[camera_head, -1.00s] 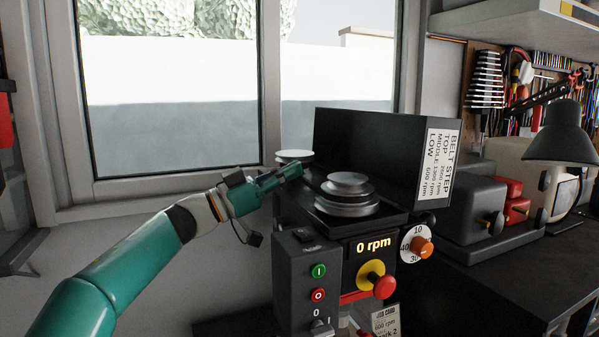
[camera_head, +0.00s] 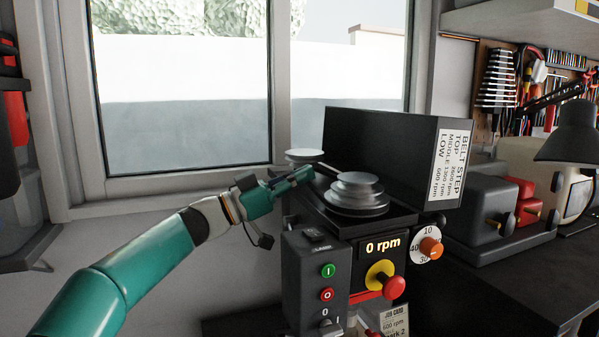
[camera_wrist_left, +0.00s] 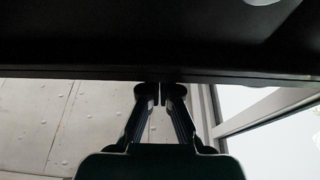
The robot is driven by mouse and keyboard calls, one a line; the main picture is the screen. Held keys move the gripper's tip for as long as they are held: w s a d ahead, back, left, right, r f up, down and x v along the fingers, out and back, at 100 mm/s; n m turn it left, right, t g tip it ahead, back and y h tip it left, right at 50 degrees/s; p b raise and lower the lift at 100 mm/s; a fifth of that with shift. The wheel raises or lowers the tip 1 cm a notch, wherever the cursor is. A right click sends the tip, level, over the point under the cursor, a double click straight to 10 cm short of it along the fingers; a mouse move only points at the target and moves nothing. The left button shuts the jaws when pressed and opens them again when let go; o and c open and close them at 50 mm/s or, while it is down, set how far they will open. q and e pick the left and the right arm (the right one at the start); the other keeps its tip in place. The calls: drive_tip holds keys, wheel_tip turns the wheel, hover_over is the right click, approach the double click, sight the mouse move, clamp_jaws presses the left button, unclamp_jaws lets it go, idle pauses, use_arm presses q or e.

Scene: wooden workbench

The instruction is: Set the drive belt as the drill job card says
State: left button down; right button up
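The drill head's stepped pulley (camera_head: 357,190) sits in the open black belt housing, with a second pulley (camera_head: 304,156) behind it to the left. I cannot make out the drive belt clearly. The raised black cover (camera_head: 380,145) carries a belt step label (camera_head: 452,165): low is 600 rpm. The job card (camera_head: 394,322) shows 600 rpm and mark 2, partly cut off. My left gripper (camera_head: 307,173) is at the housing's left side near both pulleys. In the left wrist view its fingertips (camera_wrist_left: 162,92) are together under a dark edge; nothing held is visible.
The display (camera_head: 383,246) reads 0 rpm. Below it is a red knob on yellow (camera_head: 392,287); a switch box (camera_head: 318,285) stands left of it. An orange dial knob (camera_head: 430,247) is at the right.

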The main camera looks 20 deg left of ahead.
use_arm(q)
wheel_tip(320, 180, up, 3)
drive_tip(key=shift+p, duration=1)
drive_tip(key=b+v, duration=0.4)
drive_tip(key=v, duration=0.6)
use_arm(e)
drive_tip(key=shift+f, duration=0.45)
